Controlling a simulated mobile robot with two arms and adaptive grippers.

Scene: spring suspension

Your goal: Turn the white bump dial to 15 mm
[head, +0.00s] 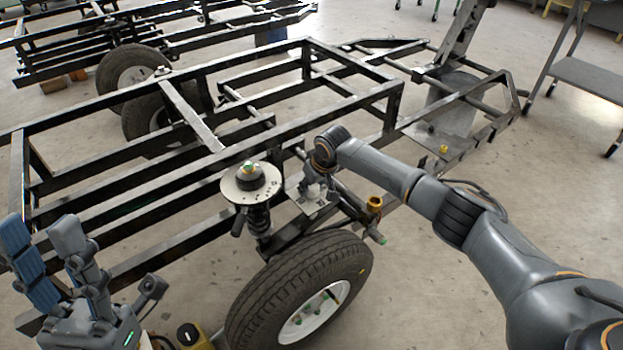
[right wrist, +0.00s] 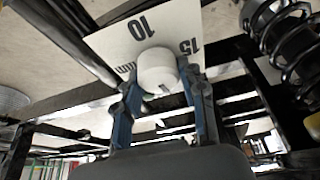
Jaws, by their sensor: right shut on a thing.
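The white bump dial (right wrist: 156,68) is a short round knob in the right wrist view, with a small dark mark near its lower edge. It sits in front of a white plate (right wrist: 120,38) printed with "10", "15" and "mm". My right gripper (right wrist: 162,78) is shut on the dial, one finger on each side. In the head view my right gripper (head: 316,186) is beside the spring strut (head: 258,216), over the pale plate (head: 306,205); the dial is too small or hidden to make out there. My left gripper (head: 42,225) is open and empty at the lower left.
A black steel frame (head: 130,178) fills the middle of the head view. A tyred wheel (head: 262,305) stands in front of the strut. An orange cup-like part (head: 375,203) is right of the plate. A yellow and black object (head: 188,335) is at the bottom edge.

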